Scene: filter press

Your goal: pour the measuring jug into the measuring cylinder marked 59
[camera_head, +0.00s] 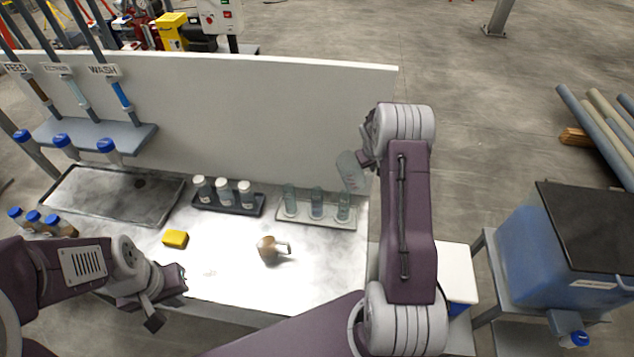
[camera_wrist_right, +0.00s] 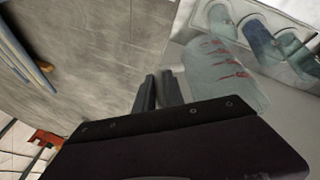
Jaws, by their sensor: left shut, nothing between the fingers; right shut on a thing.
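The clear measuring jug (camera_head: 351,172) with red markings is held by my right gripper (camera_head: 366,158) above the right end of the cylinder tray. It looks tilted in the head view. In the right wrist view the jug (camera_wrist_right: 225,75) lies beside my shut fingers (camera_wrist_right: 158,92). Three clear measuring cylinders stand upright in a row on a pale tray (camera_head: 300,221): left (camera_head: 290,198), middle (camera_head: 317,203) and right (camera_head: 343,207). Their numbers are too small to read, so I cannot tell which is 59. My left gripper (camera_head: 167,298) is shut and empty near the bench's front left.
A dark rack with several white-capped bottles (camera_head: 224,192) stands left of the cylinders. A yellow sponge (camera_head: 175,239) and a brown, metallic object (camera_head: 270,249) lie on the bench. A white panel (camera_head: 250,100) rises behind. A blue tank (camera_head: 560,240) stands right.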

